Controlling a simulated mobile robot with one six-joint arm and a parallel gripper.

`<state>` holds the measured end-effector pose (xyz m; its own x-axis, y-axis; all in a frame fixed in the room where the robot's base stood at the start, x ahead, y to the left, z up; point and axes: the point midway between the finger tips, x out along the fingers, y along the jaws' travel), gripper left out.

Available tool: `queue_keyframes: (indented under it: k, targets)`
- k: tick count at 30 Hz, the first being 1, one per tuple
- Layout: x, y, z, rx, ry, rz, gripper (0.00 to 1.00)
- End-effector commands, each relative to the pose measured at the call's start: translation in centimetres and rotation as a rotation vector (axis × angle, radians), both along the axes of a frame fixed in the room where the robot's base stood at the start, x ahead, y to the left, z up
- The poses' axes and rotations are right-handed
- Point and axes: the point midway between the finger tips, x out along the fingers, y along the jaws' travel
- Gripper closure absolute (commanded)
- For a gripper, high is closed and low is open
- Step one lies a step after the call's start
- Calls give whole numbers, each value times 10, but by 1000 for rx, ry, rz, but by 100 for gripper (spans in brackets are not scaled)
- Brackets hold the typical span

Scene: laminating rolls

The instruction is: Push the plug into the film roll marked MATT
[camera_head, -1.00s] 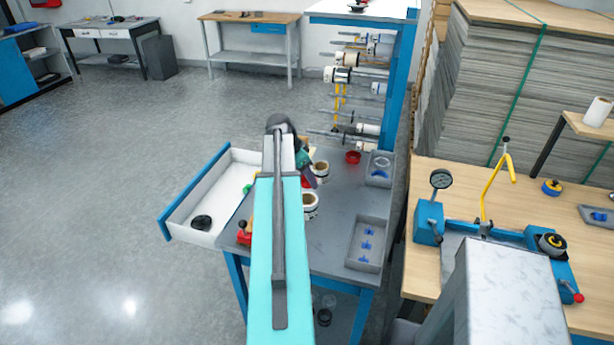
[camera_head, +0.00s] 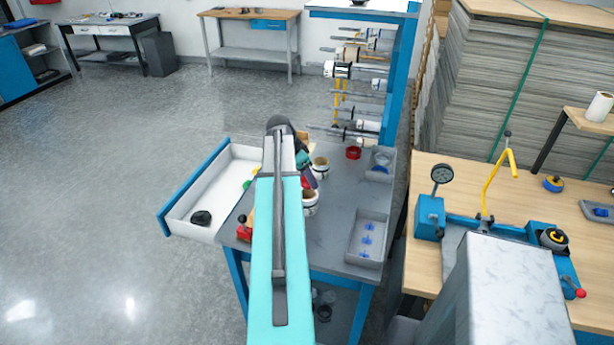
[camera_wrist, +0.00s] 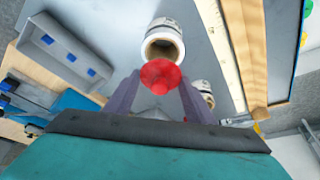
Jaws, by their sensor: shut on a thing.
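My gripper (camera_wrist: 157,98) is shut on a red plug (camera_wrist: 160,74), held between the fingertips in the wrist view. A white film roll (camera_wrist: 166,40) stands just beyond the plug, its hollow core facing the camera. The plug overlaps the near edge of this roll in the picture; I cannot tell whether they touch. A second roll (camera_wrist: 205,88) is partly hidden behind the right finger. In the head view two upright rolls, a nearer one (camera_head: 311,205) and a farther one (camera_head: 320,170), stand right of my arm. The MATT marking is not readable.
A grey tray with blue pieces (camera_head: 367,262) and a smaller tray (camera_head: 380,176) lie on the right of the grey bench (camera_head: 335,238). A red ring (camera_head: 353,153) lies near the back. An open drawer (camera_head: 175,222) extends left. A rack of rolls (camera_head: 400,80) rises behind.

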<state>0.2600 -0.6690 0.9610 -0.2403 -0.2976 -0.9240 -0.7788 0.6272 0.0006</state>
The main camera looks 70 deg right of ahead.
Motion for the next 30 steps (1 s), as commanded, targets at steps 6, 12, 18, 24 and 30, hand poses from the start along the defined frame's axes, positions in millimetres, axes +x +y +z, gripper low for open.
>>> queue_keyframes:
  k: [6,12,18,24,30]
  targets:
    - [0,0,-7,0,0,0,72]
    - [0,0,-12,1,1,0,72]
    - [0,0,-17,1,1,0,72]
    - [0,0,-23,0,0,0,72]
    - [0,0,-28,0,0,0,72]
